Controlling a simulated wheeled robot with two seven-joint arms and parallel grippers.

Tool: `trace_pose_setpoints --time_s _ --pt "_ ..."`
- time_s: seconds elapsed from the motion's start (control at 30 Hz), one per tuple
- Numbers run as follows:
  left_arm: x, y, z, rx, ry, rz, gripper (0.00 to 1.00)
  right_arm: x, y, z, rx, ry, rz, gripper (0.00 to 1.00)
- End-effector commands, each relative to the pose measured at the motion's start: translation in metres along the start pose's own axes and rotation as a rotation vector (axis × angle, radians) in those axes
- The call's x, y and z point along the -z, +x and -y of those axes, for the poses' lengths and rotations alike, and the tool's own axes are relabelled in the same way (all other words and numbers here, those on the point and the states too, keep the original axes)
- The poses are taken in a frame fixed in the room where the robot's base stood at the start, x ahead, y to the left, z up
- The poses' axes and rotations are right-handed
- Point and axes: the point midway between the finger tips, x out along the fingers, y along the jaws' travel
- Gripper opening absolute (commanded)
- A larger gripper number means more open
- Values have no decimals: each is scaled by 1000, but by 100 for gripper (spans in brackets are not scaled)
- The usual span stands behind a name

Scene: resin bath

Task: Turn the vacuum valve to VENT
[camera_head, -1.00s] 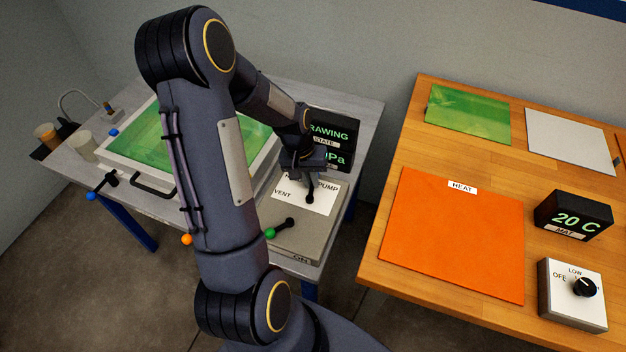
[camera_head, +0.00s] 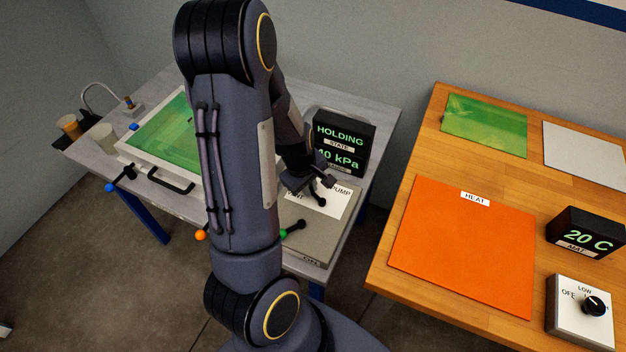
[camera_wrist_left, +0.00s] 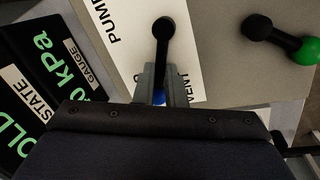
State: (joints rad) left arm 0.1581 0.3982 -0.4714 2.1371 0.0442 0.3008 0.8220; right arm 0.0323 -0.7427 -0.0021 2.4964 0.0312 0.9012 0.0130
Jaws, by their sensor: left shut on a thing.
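The vacuum valve's black lever (camera_wrist_left: 162,45) runs from a round pivot end down between my left gripper's fingers (camera_wrist_left: 155,86), which are shut on it. A blue tip shows between the fingers. The lever also shows in the head view (camera_head: 319,194), with my left gripper (camera_head: 313,181) at its far end. The white label plate (camera_wrist_left: 128,28) under the lever reads PUMP on one side and VENT on the other. The lever lies between these two words. The middle of the plate is hidden by the lever and gripper. My right gripper is out of view.
A black display (camera_head: 343,141) behind the valve reads HOLDING, with a kPa gauge below. A green-knobbed lever (camera_head: 293,228) stands on the same grey box (camera_head: 316,240). A framed green tray (camera_head: 122,145) is left. The wooden table (camera_head: 400,270) with an orange heat mat (camera_head: 465,250) is right.

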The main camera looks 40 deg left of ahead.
Motion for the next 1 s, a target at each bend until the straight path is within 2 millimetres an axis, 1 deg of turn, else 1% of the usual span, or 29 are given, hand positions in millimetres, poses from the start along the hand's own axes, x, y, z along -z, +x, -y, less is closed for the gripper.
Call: trace_pose_setpoints --time_s 0.03,0.1,0.3,0.5,0.7,1.0 --pt "0 -4 1 1 -41 -9 0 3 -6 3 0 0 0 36" --pt "-1 -4 4 1 -101 -21 0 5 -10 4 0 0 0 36" --pt "-3 -5 10 0 -248 -51 0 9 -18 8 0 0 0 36" --pt "-4 -5 14 -1 -350 -71 0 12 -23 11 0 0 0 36" --pt "-6 -4 16 -1 -404 -82 0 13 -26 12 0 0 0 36" --pt "-6 -4 17 -2 -426 -85 0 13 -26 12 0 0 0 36"
